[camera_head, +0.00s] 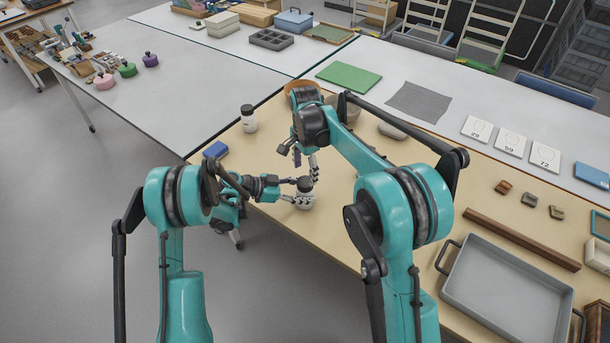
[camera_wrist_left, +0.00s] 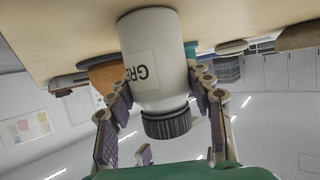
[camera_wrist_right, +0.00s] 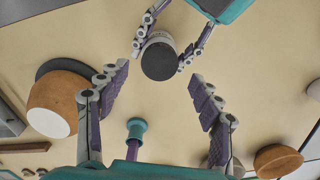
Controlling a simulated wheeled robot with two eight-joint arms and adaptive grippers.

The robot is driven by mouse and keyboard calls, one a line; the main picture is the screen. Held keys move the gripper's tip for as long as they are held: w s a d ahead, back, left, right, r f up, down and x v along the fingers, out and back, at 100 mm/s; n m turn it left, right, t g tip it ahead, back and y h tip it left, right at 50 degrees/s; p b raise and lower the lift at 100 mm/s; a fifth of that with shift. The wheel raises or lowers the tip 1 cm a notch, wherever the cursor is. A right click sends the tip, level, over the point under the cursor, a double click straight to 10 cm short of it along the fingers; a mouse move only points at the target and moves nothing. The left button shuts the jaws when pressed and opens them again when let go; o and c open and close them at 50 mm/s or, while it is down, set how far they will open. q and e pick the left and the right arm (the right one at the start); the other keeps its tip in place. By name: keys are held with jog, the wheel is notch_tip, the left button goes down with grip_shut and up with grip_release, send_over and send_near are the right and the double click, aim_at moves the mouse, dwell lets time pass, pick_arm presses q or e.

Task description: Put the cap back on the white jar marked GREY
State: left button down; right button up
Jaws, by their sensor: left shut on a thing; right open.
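The white jar (camera_wrist_left: 150,55) fills the middle of the left wrist view, its label showing the letters GRE upside down. A dark ribbed cap (camera_wrist_left: 167,125) sits at its mouth; I cannot tell how tightly it is seated. My left gripper (camera_head: 293,190) is shut around the jar's side near the table's front edge. In the right wrist view the cap (camera_wrist_right: 158,61) shows as a dark round top between the left fingers. My right gripper (camera_head: 305,164) is open and empty above the cap, its fingers spread apart.
Bowls stand beyond my right arm. A grey tray (camera_head: 452,274) and a long brown bar (camera_head: 520,239) lie to the right.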

aim_at(305, 182)
jog(key=shift+r, duration=0.1)
jog(key=shift+c, duration=0.4)
jog(key=n, duration=0.3)
jog(key=shift+r+n, duration=0.3)
jog(key=shift+r, duration=0.05)
jog(key=n, duration=0.2)
jog(key=r+n, duration=0.1)
jog(key=n, duration=0.1)
jog(key=shift+n, duration=0.3)
jog(key=n, duration=0.4)
jog(key=shift+r, duration=0.35)
jog(key=n, duration=0.3)
jog(key=r+n, duration=0.1)
jog(key=n, duration=0.1)
jog(key=shift+n, duration=0.4)
jog(key=shift+f, duration=4)
